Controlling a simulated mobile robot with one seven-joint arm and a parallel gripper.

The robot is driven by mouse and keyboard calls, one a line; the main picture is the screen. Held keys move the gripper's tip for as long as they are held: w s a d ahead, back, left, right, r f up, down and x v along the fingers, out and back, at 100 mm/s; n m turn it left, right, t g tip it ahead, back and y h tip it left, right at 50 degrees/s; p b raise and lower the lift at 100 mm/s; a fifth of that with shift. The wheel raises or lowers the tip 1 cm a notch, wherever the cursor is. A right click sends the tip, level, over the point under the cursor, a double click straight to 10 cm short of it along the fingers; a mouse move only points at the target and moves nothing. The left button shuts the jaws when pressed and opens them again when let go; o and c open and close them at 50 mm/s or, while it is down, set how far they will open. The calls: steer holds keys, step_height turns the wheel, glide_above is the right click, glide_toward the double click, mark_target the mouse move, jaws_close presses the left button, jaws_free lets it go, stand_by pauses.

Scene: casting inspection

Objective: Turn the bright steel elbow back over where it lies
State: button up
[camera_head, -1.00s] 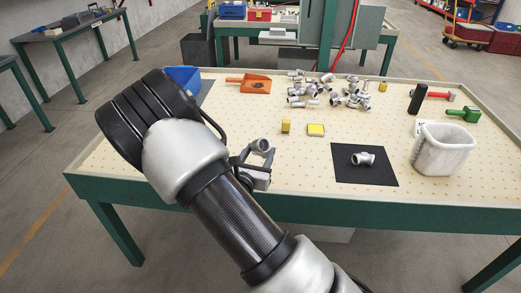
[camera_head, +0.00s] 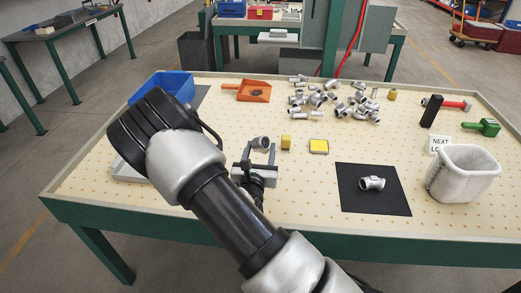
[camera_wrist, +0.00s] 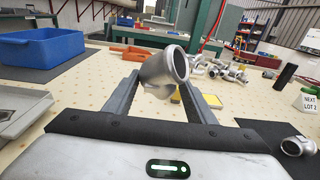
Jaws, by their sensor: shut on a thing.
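A bright steel elbow (camera_head: 261,142) is held between the two fingertips of my gripper (camera_head: 260,153), over the left-middle part of the pegboard-topped table (camera_head: 212,224). In the wrist view, the elbow (camera_wrist: 163,70) sits between the finger ends of my gripper (camera_wrist: 162,88). One round, dark open mouth faces right, and its body bends down to the left. The fingers reach out nearly level. I cannot tell whether the elbow's underside touches the table. Another steel fitting (camera_head: 372,183) lies on the black mat (camera_head: 375,204) to the right.
A yellow block (camera_head: 286,141) and a yellow-topped pad (camera_head: 319,146) are close right of my gripper. Loose fittings (camera_head: 332,102) lie behind. A blue bin (camera_head: 160,84) and orange scoop (camera_head: 247,91) are at back left, a white bin (camera_head: 462,173) at right.

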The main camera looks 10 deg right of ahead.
steer(key=shift+s+a+r+p, duration=0.15)
steer(key=shift+p, duration=0.15)
step_height(320, 180, down, 10)
steer(key=b, duration=0.6)
steer(key=shift+b, duration=0.4)
steer(key=shift+f+b, duration=0.5)
steer(key=shift+f, duration=0.35)
stand_by(0.4)
steer(key=o, duration=1.7)
steer(key=shift+o, duration=0.2)
step_height(320, 180, up, 10)
steer(key=shift+r+p, duration=0.1)
steer(key=shift+p, duration=1.05)
